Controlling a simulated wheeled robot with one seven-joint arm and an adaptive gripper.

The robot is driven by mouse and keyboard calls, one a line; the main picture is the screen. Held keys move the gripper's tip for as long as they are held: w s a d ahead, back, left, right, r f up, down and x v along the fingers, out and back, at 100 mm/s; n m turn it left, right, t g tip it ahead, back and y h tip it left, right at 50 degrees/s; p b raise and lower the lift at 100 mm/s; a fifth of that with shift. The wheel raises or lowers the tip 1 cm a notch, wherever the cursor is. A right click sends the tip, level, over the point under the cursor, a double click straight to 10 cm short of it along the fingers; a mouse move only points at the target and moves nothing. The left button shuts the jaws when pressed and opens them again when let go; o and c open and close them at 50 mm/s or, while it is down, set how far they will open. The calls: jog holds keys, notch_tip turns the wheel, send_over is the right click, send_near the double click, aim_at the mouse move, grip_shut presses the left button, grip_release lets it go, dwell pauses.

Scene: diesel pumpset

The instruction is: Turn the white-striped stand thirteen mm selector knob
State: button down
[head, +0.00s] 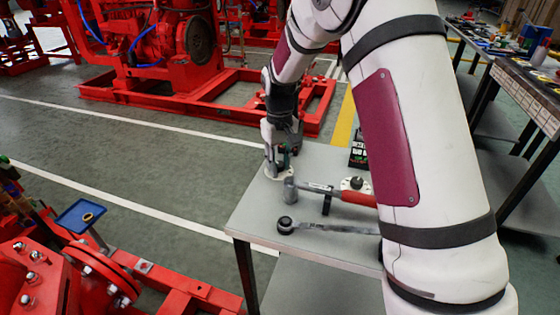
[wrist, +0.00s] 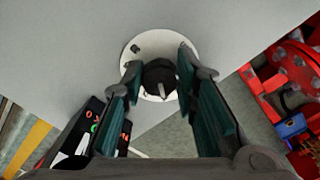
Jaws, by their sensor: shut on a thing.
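The selector knob (wrist: 160,77) is black with a pale stripe and stands on a round white base plate (wrist: 147,46) in the wrist view. My gripper (wrist: 163,76) is around it, one dark green finger pad on each side, shut on the knob. In the head view my gripper (head: 277,168) points down at the far left corner of the grey table, over the white plate (head: 266,174). It hides the knob there.
On the grey table (head: 257,215) lie a hammer-like tool with a red handle (head: 357,197) and a ratchet wrench (head: 287,225). A second dark knob on a white plate (head: 356,184) sits to the right. A dark box with coloured lettering (head: 358,155) is at the back edge.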

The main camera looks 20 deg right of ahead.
aim_at(279, 164)
jog(key=shift+m, duration=0.6)
jog(key=c, duration=1.3)
grip_release()
notch_tip(279, 164, up, 12)
